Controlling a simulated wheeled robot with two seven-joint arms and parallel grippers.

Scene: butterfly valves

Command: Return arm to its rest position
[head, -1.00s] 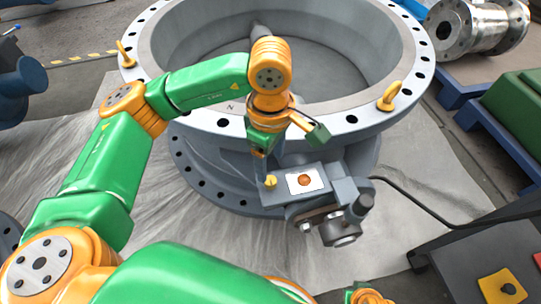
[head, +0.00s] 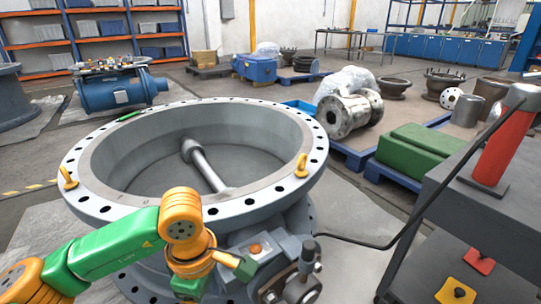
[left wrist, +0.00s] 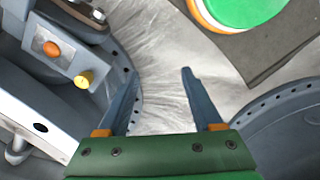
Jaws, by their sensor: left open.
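My left arm (head: 110,245), green and orange, comes in from the lower left and reaches over the front rim of the large grey butterfly valve (head: 90,200). Its gripper hangs low beside the valve's actuator box, mostly cut off or hidden in the head view. In the left wrist view my left gripper (left wrist: 159,72) is open and empty, its two dark fingers apart above the pale floor sheet. The box's orange button (left wrist: 52,49) and yellow knob (left wrist: 84,79) are left of the fingers, clear of them. My right gripper is not in view.
A dark cart (head: 465,215) with a red-and-grey cylinder (head: 503,145) stands at the right, and a black cable (head: 365,243) runs from the valve towards it. Yellow lifting eyes (head: 301,166) stick up from the rim. Pallets with a green block (head: 415,150) stand behind.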

